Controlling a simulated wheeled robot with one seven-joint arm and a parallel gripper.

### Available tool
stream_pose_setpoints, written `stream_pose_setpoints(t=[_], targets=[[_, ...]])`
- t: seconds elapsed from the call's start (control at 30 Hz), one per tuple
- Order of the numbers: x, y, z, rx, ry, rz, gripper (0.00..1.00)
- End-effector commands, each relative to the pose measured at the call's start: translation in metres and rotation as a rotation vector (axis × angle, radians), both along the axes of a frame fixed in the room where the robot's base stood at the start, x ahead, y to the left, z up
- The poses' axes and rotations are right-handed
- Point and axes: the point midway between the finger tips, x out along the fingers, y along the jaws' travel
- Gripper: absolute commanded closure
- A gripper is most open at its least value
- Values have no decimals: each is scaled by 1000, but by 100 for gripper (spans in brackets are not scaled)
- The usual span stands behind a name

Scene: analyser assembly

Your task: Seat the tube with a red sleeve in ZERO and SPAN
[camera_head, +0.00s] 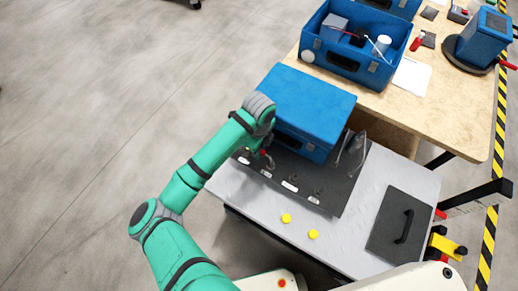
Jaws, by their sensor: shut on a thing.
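My gripper (262,149) is at the left end of the dark panel (330,203), in front of the blue case, and is small and partly hidden by my arm. It is shut on the tube with a red sleeve (264,153); only a bit of red shows at the fingers. A dark curved piece shows just below it, and I cannot tell whether the tube's end is in a port. Several ports with white labels (289,186) line the panel's front edge. The labels are too small to read, so I cannot tell which are ZERO and SPAN.
The closed blue case (308,103) stands behind the ports. Grey looped tubes (352,150) stand at the panel's right. Two yellow caps (286,218) and a dark plate with a handle (400,226) lie on the grey table (345,238). A wooden bench (455,120) holds an open blue toolbox (357,45).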

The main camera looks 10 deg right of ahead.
Motion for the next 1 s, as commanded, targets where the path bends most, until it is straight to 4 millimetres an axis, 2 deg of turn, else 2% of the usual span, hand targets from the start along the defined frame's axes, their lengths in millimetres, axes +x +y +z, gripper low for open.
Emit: stream_pose_setpoints(t=[0.3, 0.33, 0.4, 0.43, 0.77, 0.87, 1.0], targets=[[0, 0, -7, 1, 1, -1, 100], [0, 0, -7, 1, 1, -1, 83], [0, 0, -7, 1, 0, -1, 67], [0, 0, -7, 1, 0, -1, 64], [0, 0, -4, 1, -1, -1, 64], [0, 0, 4, -1, -2, -1, 64], [0, 0, 27, 0, -3, -3, 64]])
